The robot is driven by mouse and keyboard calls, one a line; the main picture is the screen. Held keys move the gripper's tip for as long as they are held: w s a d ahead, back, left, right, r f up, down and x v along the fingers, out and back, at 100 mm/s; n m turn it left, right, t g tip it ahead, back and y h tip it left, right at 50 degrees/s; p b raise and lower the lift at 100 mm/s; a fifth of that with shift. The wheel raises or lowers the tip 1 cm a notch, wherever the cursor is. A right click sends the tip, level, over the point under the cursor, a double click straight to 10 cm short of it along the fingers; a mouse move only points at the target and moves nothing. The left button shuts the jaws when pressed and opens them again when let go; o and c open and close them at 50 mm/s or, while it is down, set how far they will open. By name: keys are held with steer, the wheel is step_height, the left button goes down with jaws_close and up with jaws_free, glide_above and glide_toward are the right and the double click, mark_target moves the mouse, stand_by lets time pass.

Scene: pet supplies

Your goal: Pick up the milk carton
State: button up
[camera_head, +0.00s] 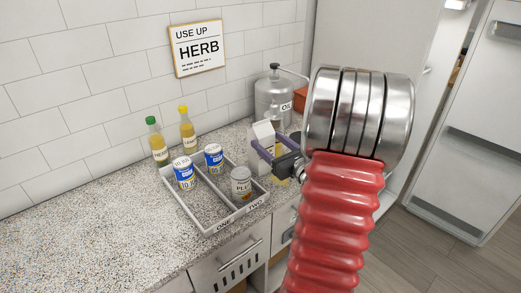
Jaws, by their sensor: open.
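The milk carton (264,133) is white with a peaked top and stands upright on the counter, right of the divided tray. My gripper (262,152) reaches in from the right, and its purple fingers are open at the carton, seemingly one on each side of it. I cannot tell whether the fingers touch the carton. My red and silver arm covers the right part of the counter, and the fingers hide part of the carton.
A grey tray (217,229) left of the carton holds several cans. Two bottles, green-capped (157,142) and yellow-capped (187,130), stand by the wall. A metal oil canister (272,96) stands behind the carton. The left counter is clear.

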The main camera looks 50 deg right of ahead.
mark_target(261, 134)
steer(key=shift+x, duration=2.6)
steer(key=shift+d+r, duration=0.1)
jaws_close()
steer(key=shift+r, duration=0.1)
